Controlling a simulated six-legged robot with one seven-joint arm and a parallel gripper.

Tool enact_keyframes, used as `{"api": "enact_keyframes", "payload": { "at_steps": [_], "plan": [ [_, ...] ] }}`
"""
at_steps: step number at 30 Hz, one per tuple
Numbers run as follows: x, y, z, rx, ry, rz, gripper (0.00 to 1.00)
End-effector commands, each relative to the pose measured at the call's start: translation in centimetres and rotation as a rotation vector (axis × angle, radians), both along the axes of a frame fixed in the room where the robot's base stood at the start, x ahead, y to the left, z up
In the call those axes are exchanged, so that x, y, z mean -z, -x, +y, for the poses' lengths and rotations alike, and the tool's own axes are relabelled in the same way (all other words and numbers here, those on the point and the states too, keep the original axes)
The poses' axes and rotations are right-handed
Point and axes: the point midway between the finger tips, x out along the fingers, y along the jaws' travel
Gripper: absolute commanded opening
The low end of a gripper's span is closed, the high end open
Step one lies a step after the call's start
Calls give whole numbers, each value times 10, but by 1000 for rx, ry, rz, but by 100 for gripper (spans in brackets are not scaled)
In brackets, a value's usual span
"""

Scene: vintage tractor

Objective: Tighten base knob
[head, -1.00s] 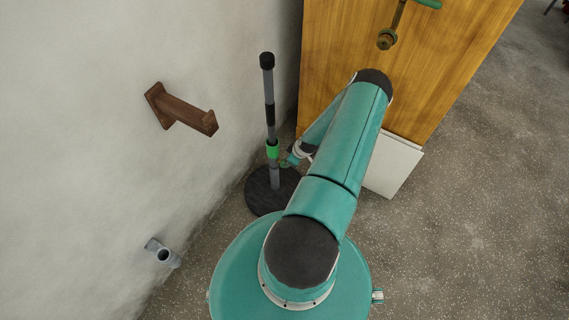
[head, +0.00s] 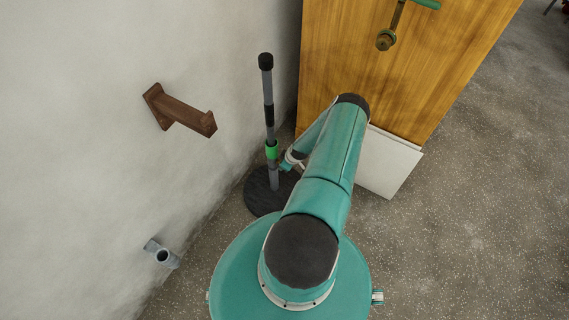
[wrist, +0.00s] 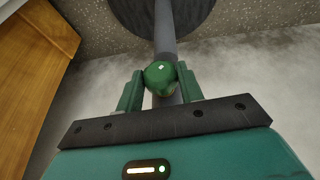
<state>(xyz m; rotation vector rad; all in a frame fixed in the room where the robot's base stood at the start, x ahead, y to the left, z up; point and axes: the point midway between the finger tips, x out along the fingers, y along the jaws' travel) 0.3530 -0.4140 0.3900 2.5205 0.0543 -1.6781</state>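A thin grey upright pole (head: 270,115) stands on a round black base (head: 263,198) beside the wall. A green collar (head: 271,151) sits on the pole's lower half. In the wrist view its rounded green knob (wrist: 160,75) is in front of the pole, and the base shows at the top. My gripper (wrist: 160,70) has one green finger on each side of the knob, and both seem to touch it. It looks shut on the knob. In the head view my gripper (head: 285,165) is small, at the collar, partly hidden behind my arm.
The white wall (head: 80,120) is close on the left, with a brown wooden bracket (head: 180,112) and a grey pipe stub (head: 162,254). A wooden cabinet (head: 400,80) with a brass fitting (head: 386,40) stands behind. A white panel (head: 385,162) leans there. The floor at right is free.

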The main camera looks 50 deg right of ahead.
Motion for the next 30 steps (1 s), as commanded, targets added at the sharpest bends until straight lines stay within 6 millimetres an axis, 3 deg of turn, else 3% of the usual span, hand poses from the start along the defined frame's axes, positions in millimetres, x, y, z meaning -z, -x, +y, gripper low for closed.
{"api": "enact_keyframes", "payload": {
  "at_steps": [1, 3, 16, 30],
  "plan": [
    [0, 0, 0, 0, 0, 0, 24],
    [0, 0, 0, 0, 0, 0, 14],
    [0, 0, -3, 5, -79, 5, 14],
    [1, -1, -8, 3, -421, 37, 14]
  ]
}}
